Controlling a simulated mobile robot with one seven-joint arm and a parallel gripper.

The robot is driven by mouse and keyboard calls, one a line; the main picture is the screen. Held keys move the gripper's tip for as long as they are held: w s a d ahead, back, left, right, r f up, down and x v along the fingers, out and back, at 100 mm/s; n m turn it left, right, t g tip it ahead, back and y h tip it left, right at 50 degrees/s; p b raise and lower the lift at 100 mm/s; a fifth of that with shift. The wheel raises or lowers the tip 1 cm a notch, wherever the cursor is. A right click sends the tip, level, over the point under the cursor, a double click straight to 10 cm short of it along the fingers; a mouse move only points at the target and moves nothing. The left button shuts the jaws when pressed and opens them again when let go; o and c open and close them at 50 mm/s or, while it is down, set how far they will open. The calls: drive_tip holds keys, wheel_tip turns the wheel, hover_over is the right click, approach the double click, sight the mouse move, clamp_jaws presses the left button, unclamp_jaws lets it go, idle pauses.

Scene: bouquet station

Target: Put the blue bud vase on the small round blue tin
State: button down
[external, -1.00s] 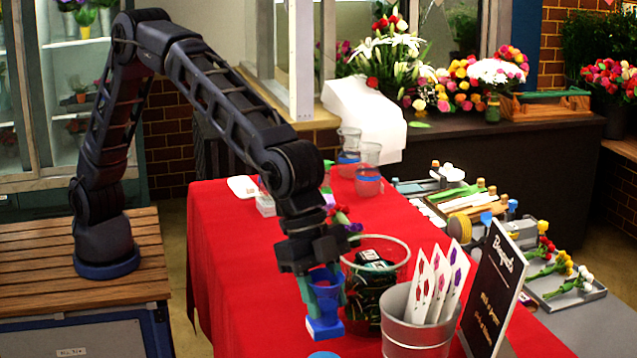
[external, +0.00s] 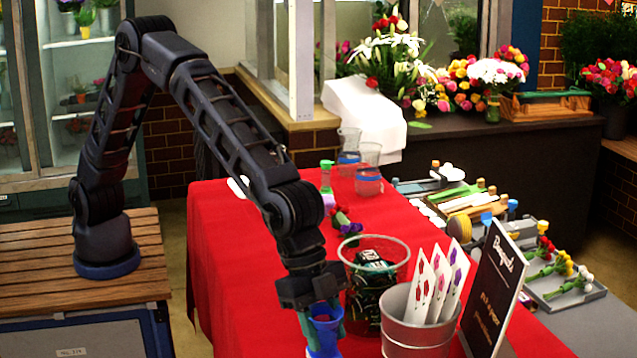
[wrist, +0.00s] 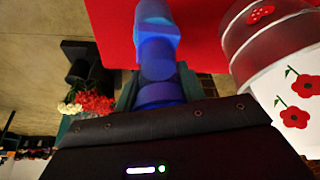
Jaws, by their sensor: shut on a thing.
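The blue bud vase (external: 325,335) is held between the fingers of my gripper (external: 322,318), near the front edge of the red-covered table in the external view. The vase looks roughly upright, and its lower end reaches the bottom of that picture. In the wrist view the blue vase (wrist: 156,45) sits between the two teal fingers of my gripper (wrist: 158,90). The small round blue tin cannot be made out now. I cannot tell whether the vase touches anything below.
A metal bucket (external: 408,338) with flower cards stands close to the right of my gripper. A glass container (external: 402,262) with dark contents is just behind it. A black sign (external: 494,290) stands further right. The red cloth (external: 235,270) is clear on the left.

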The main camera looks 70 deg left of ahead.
drive_tip(key=c, duration=0.9)
unclamp_jaws()
drive_tip(key=shift+o, duration=0.2)
drive_tip(key=v, duration=1.2)
drive_tip(key=w+a+r+n+t, duration=0.1)
drive_tip(key=w+a+r+n, duration=0.2)
drive_tip(key=a, duration=0.7)
drive_tip(key=w+a+r, duration=0.4)
drive_tip(key=a, duration=0.6)
drive_tip(key=a+r+n+t+y, duration=0.1)
drive_tip(key=a+r+n+y, duration=0.2)
drive_tip(key=a, duration=1.9)
drive_tip(key=s+a+n, duration=0.2)
drive_tip(key=s+a, duration=0.2)
drive_tip(key=a, duration=0.5)
drive_tip(key=s+a+n, duration=0.2)
drive_tip(key=s+a, duration=0.3)
drive_tip(key=a, duration=0.4)
drive_tip(key=s+a+f+n+t+y, duration=0.1)
drive_tip(key=s+a+f+n, duration=0.2)
drive_tip(key=s+a+f, duration=0.3)
drive_tip(key=s+a, duration=0.5)
drive_tip(key=s, duration=0.1)
drive_tip(key=shift+s+a+n, duration=0.25)
drive_tip(key=shift+n, duration=0.05)
